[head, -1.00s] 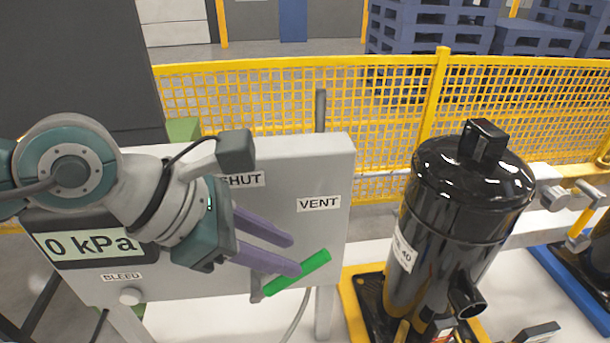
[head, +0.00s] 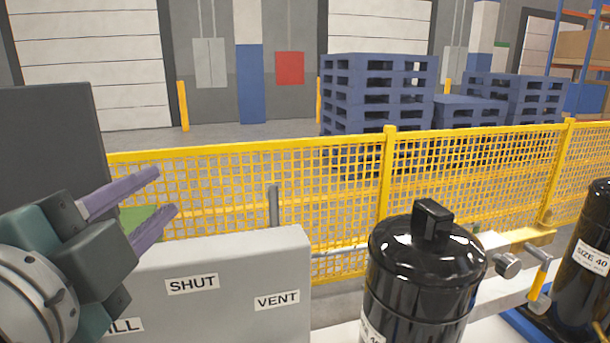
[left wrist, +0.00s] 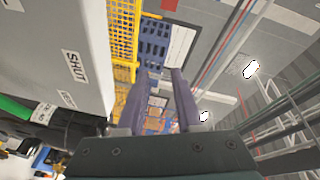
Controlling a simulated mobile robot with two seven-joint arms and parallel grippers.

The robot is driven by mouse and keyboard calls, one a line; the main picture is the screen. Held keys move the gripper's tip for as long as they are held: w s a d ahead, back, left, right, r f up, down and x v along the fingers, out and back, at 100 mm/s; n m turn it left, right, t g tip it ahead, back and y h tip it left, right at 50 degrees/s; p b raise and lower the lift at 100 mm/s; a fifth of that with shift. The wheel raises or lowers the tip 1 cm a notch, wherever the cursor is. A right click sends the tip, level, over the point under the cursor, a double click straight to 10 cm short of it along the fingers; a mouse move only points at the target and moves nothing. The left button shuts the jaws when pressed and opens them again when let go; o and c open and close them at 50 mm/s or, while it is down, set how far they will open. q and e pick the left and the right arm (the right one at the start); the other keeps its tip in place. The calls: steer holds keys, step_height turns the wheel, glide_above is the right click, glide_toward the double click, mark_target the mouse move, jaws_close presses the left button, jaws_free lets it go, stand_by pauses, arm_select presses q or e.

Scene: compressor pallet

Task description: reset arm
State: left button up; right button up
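My left gripper (head: 165,202) is at the left of the head view, raised above and left of the grey panel (head: 225,290) marked SHUT and VENT. Its two purple fingers are apart with nothing between them, pointing up and to the right. The fingers also show apart in the left wrist view (left wrist: 160,95). There, a green handle (left wrist: 14,108) sits at the left edge beside the panel, clear of the fingers. In the head view the handle is out of frame. My right gripper is not in view.
A black compressor (head: 425,270) stands right of the panel, with another black one (head: 595,250) at the far right. A yellow mesh fence (head: 340,190) runs behind them. Stacked blue pallets (head: 375,100) stand beyond it. A dark grey block (head: 50,140) rises at the left.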

arm_select(q)
steer(key=s+a+f+n+g+y, duration=0.3)
steer(key=s+a+f+n+g, duration=0.4)
steer(key=f+n, duration=0.25)
steer(key=s+d+f+n+g+h+p, duration=0.15)
steer(key=s+g, duration=0.25)
steer(key=s, duration=0.4)
steer(key=s+d+f+n+g+h, duration=0.1)
steer(key=s+f+n+g, duration=0.15)
steer(key=s, duration=0.55)
step_height(320, 180, up, 26)
steer(key=p, duration=2.7)
steer(key=shift+w+m, duration=0.35)
steer(key=shift+w, duration=0.1)
steer(key=shift+d, duration=0.1)
